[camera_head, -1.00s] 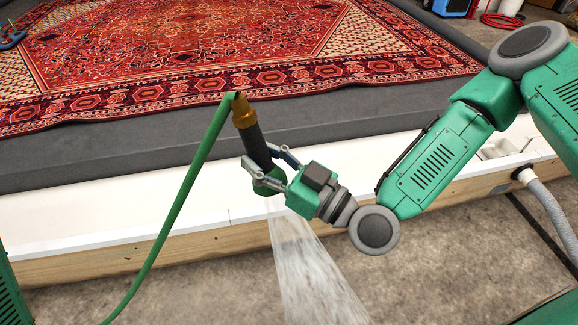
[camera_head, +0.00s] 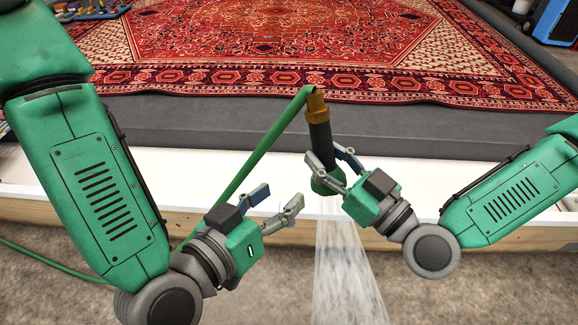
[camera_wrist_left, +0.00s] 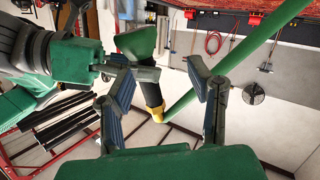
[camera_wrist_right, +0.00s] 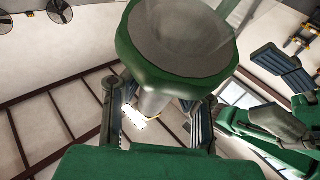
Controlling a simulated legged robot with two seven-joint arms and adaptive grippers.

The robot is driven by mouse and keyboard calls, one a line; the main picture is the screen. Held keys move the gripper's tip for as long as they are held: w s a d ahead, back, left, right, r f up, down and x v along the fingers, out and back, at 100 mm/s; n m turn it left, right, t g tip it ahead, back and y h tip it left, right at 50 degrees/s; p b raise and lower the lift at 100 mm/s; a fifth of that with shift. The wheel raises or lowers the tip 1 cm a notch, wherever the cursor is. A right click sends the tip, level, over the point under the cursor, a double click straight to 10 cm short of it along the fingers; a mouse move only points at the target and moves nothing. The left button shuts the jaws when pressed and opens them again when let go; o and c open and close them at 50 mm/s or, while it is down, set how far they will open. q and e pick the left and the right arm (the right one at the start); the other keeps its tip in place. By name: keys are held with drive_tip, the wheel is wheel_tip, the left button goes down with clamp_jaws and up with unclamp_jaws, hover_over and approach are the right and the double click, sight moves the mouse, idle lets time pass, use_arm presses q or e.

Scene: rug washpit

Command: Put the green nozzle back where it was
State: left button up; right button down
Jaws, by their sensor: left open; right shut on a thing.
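The green nozzle (camera_head: 321,137) has a black body, a brass collar at the top and a green head pointing down, with water spraying from it. My right gripper (camera_head: 327,160) is shut on it near the head and holds it nearly upright. The nozzle's wide round face fills the top of the right wrist view (camera_wrist_right: 185,38). The green hose (camera_head: 266,143) runs from the collar down to the left, partly hidden behind my left gripper (camera_head: 281,197). That gripper is open and empty, below and left of the nozzle. The left wrist view also shows the nozzle (camera_wrist_left: 140,42).
A red patterned rug (camera_head: 300,45) lies on a dark grey surface (camera_head: 220,120) at the back. A white ledge (camera_head: 200,165) with a wooden side crosses the middle. A blue machine (camera_head: 556,22) stands at top right. Items lie at top left (camera_head: 92,10).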

use_arm(q)
wheel_tip(320, 180, up, 6)
drive_tip(key=d+r+t+h, duration=0.1)
drive_tip(key=d+t, duration=0.1)
drive_tip(key=x, duration=1.2)
drive_tip(key=shift+f, duration=0.15)
drive_tip(key=shift+s, duration=0.1)
clamp_jaws()
use_arm(e)
drive_tip(key=c, duration=1.2)
unclamp_jaws()
drive_tip(key=shift+o, duration=0.2)
